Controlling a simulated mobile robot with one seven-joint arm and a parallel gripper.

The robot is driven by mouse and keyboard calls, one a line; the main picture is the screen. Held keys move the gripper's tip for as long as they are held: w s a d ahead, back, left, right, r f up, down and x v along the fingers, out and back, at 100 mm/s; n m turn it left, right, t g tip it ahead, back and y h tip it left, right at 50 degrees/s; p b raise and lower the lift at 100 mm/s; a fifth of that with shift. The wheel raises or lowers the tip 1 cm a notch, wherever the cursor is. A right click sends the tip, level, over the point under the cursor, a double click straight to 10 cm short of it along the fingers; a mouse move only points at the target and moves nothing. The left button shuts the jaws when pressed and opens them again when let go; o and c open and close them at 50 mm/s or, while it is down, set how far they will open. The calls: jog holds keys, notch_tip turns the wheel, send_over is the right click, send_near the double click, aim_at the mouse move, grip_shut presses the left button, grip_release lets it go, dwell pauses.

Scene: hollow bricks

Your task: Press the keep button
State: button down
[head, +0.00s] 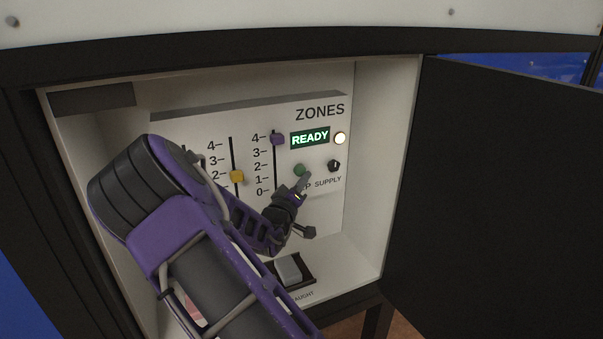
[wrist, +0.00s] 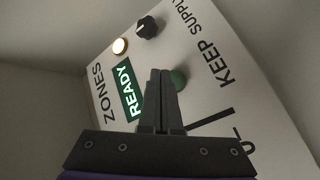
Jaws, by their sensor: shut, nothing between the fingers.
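The keep button is a round green button (head: 299,170) on the white panel, below the lit READY display. In the wrist view the green button (wrist: 180,79) shows just right of my fingertips, partly hidden behind them, with the word KEEP beside it. My gripper (head: 304,182) is shut and empty, its tips just below the button in the head view. The wrist view shows the two fingers (wrist: 160,74) pressed together and pointing at the panel. I cannot tell whether the tips touch the button.
A black SUPPLY knob (head: 334,165) and a lit round lamp (head: 340,138) sit to the right of the button. Sliders with purple (head: 277,139) and yellow (head: 237,176) handles stand left. A pale rocker switch (head: 288,270) is below. An open dark door (head: 495,200) stands right.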

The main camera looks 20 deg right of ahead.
jog(key=shift+w, duration=0.15)
jog(key=shift+w, duration=0.3)
jog(key=shift+w, duration=0.55)
dwell(0.7)
dwell(0.3)
jog(key=shift+s, duration=1)
jog(key=shift+s, duration=0.1)
jog(key=shift+s+d+p, duration=0.1)
jog(key=shift+s+p, duration=0.2)
jog(key=shift+s, duration=2.1)
